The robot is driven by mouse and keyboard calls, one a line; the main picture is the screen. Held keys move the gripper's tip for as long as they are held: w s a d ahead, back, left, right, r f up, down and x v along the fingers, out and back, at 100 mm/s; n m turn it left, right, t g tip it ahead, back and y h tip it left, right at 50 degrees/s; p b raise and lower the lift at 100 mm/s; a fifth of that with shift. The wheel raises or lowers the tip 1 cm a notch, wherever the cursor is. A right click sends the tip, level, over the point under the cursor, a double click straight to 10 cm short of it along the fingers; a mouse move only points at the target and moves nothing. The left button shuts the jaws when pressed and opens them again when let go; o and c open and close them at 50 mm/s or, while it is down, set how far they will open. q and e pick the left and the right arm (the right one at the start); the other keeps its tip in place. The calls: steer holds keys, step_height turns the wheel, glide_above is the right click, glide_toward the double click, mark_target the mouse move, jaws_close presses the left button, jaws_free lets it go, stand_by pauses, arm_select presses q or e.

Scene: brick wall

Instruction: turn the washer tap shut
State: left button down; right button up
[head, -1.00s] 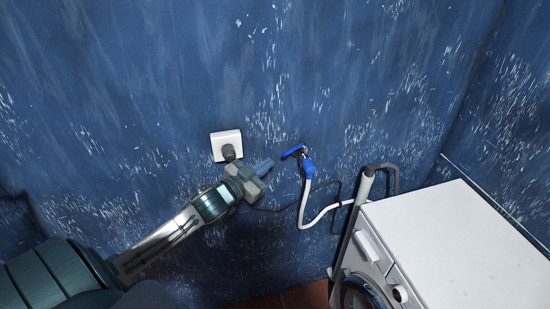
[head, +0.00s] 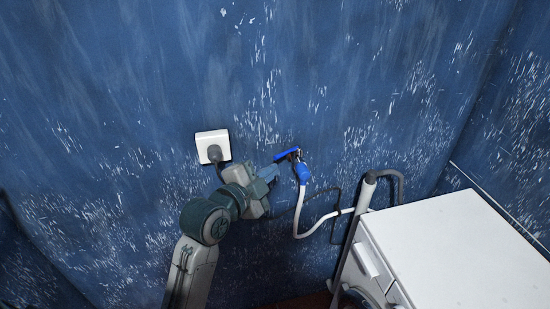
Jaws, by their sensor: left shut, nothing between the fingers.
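The washer tap (head: 302,172) is on the blue wall, with a bright blue lever handle (head: 286,154) that points left and slightly down in the head view. A white hose hangs from the tap's blue lower part. My left gripper (head: 274,174) is shut and empty, just left of the tap and a little below the handle's left end. Its fingertips are close to the handle; I cannot tell whether they touch it. My right gripper is not in view.
A white socket with a grey plug (head: 213,147) is on the wall left of my gripper. The white washing machine (head: 455,245) stands at the lower right. The white hose (head: 318,222) and a grey drain pipe (head: 365,192) run between tap and machine. The wall above is clear.

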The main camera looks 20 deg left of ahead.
mark_target(276, 157)
arm_select(q)
steer(key=w+f+p, duration=0.3)
steer(key=w+p, duration=0.1)
steer(key=w, duration=0.5)
steer(key=shift+w+a+f, duration=0.25)
steer(key=shift+w+a, duration=0.15)
steer(key=shift+d, duration=0.1)
steer(key=shift+w+a+f+b, duration=0.15)
steer(key=shift+a+f+b, duration=0.05)
steer(key=shift+a+b, duration=0.25)
steer(key=shift+w+a+f+b, duration=0.15)
steer(key=shift+a+b, duration=0.2)
steer(key=shift+b, duration=0.1)
steer(key=shift+d+r, duration=0.1)
steer(key=shift+r, duration=0.2)
